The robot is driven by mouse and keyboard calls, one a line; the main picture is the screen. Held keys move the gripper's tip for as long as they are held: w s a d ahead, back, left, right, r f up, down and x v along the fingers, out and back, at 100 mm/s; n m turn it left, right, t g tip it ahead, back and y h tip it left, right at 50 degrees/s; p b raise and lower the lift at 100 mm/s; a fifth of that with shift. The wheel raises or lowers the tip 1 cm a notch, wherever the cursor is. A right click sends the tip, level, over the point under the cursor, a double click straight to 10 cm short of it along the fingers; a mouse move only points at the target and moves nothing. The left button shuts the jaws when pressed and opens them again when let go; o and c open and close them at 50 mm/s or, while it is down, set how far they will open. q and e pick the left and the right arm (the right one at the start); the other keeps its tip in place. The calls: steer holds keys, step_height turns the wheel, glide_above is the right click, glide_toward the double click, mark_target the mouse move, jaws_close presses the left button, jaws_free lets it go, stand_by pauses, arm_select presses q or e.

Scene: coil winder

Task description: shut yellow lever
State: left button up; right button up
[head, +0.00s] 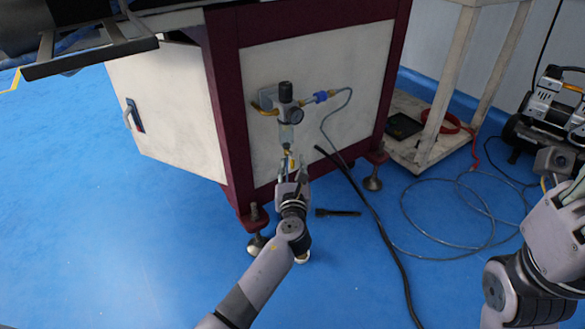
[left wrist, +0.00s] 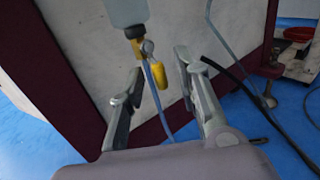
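The yellow lever (left wrist: 158,76) hangs down from a small metal valve (left wrist: 147,46) under the clear bowl (left wrist: 124,10) of the air filter unit. In the head view the lever (head: 292,163) is small, below the filter unit (head: 286,108) on the machine's side panel. My left gripper (head: 290,170) is just below the valve. In the left wrist view the same gripper (left wrist: 158,66) is open, with one finger on each side of the lever and visible gaps to it.
A blue-grey hose (left wrist: 158,104) runs down behind the lever. A black cable (head: 365,205) and grey hose coils (head: 450,235) lie on the blue floor to the right. A compressor (head: 550,110) stands at the far right. The floor at left is clear.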

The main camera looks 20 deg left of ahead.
arm_select(q)
steer(key=shift+c, duration=0.5)
jaws_close()
